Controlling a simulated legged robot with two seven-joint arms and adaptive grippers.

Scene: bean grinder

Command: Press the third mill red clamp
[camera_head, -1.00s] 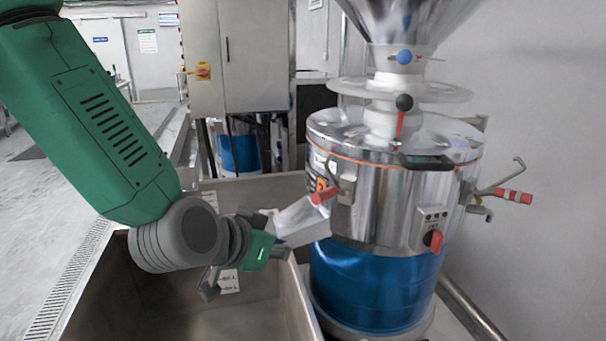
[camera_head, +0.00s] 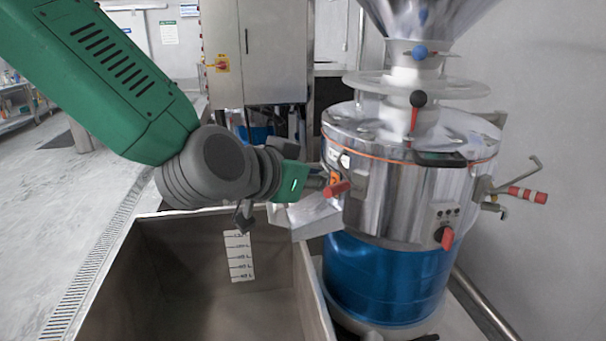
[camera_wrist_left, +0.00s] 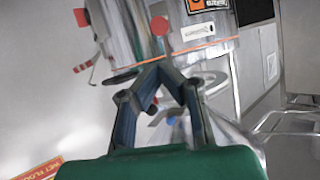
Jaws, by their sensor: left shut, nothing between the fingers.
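The steel mill (camera_head: 400,195) with a blue lower drum stands right of centre in the head view. Its red clamp (camera_head: 337,189) sticks out at the left front of the drum, above the outlet chute (camera_head: 305,216). My left gripper (camera_head: 316,183) is shut and empty just left of the red clamp, seemingly level with it; contact cannot be told. In the left wrist view the finger tips (camera_wrist_left: 158,68) meet. A round red end (camera_wrist_left: 159,25) shows beyond them there, probably the clamp. My right gripper is not in view.
A steel bin (camera_head: 190,285) lies below my left arm. A black-knobbed red lever (camera_head: 416,105), a red switch (camera_head: 444,237) and a striped red handle (camera_head: 528,195) are on the mill. A grey cabinet (camera_head: 253,55) stands behind. The wall is at the right.

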